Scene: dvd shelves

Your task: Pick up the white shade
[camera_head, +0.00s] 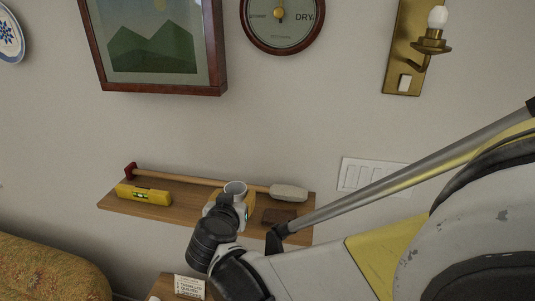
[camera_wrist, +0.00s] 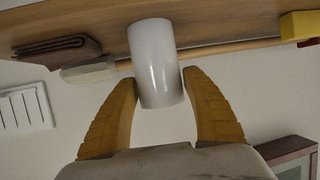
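The white shade (camera_wrist: 155,62) is a smooth, hollow-looking white cylinder at the wooden shelf. In the head view its round rim (camera_head: 235,187) shows above my gripper (camera_head: 232,205), which hides its lower part. In the wrist view my gripper (camera_wrist: 160,80) has its two yellow fingers apart, one on each side of the shade's near end. A narrow gap seems to show at each fingertip, so the fingers are around the shade but do not appear closed on it.
The wooden shelf (camera_head: 175,208) also holds a yellow spirit level (camera_head: 143,194), a long-handled mallet (camera_head: 288,192) and a brown folded item (camera_head: 279,216). A white switch panel (camera_head: 370,175) is on the wall at right. An orange sofa (camera_head: 45,268) stands lower left.

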